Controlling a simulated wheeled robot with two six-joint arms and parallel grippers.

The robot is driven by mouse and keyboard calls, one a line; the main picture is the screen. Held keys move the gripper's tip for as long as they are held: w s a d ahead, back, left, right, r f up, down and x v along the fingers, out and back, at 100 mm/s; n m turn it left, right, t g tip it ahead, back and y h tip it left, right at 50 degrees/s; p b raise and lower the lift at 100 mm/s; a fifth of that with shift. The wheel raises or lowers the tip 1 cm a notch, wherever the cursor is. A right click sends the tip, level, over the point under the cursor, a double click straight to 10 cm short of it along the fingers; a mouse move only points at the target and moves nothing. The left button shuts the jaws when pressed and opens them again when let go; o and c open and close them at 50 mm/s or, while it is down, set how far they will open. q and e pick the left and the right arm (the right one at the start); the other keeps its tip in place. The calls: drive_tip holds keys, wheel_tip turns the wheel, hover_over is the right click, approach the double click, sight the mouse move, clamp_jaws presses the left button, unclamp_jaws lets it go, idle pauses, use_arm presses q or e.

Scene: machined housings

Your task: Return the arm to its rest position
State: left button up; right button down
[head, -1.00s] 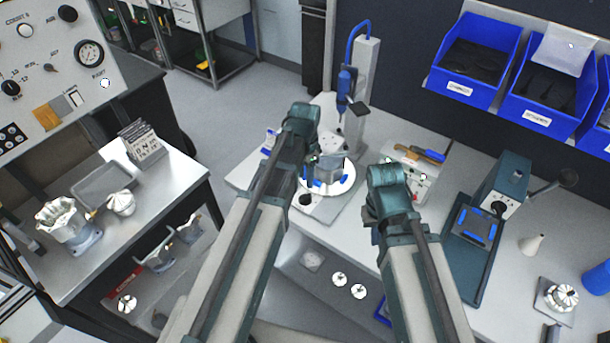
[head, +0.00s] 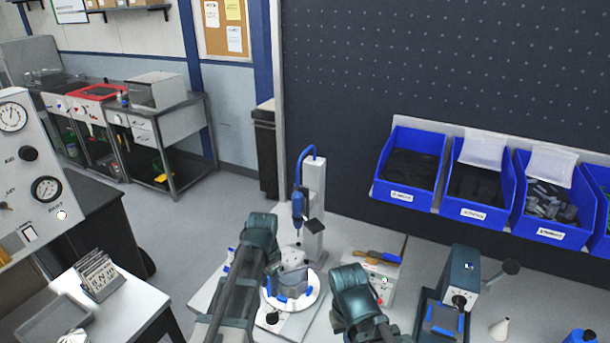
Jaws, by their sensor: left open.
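My left arm reaches up from the bottom of the head view, with its dark teal wrist (head: 258,232) beside the round white fixture (head: 312,299) on the bench. My left gripper (head: 274,268) is open, but its fingers are mostly hidden by the wrist. A grey metal part (head: 291,258) shows above the fixture, close to the gripper; I cannot tell whether they touch. My right arm's teal wrist (head: 350,284) is to the right of the fixture, over the bench.
A blue-handled press (head: 314,205) stands behind the fixture. A teal machine (head: 459,277) stands to the right. Blue bins (head: 410,168) hang on the dark wall. A side table with a card rack (head: 97,278) is at the left. Open floor lies between table and bench.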

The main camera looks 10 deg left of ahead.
use_arm(q)
drive_tip(key=s+d+f+n+b, duration=0.2)
drive_tip(key=s+d, duration=0.3)
drive_tip(key=s, duration=0.2)
drive_tip(key=s+d+f+n+y+b, duration=0.1)
drive_tip(key=s+d+f+n+b, duration=0.1)
drive_tip(key=s+d, duration=0.3)
drive_tip(key=s+f+b, duration=0.1)
drive_tip(key=s, duration=0.2)
drive_tip(key=shift+d+f+n, duration=0.2)
drive_tip(key=shift+f+n, duration=0.1)
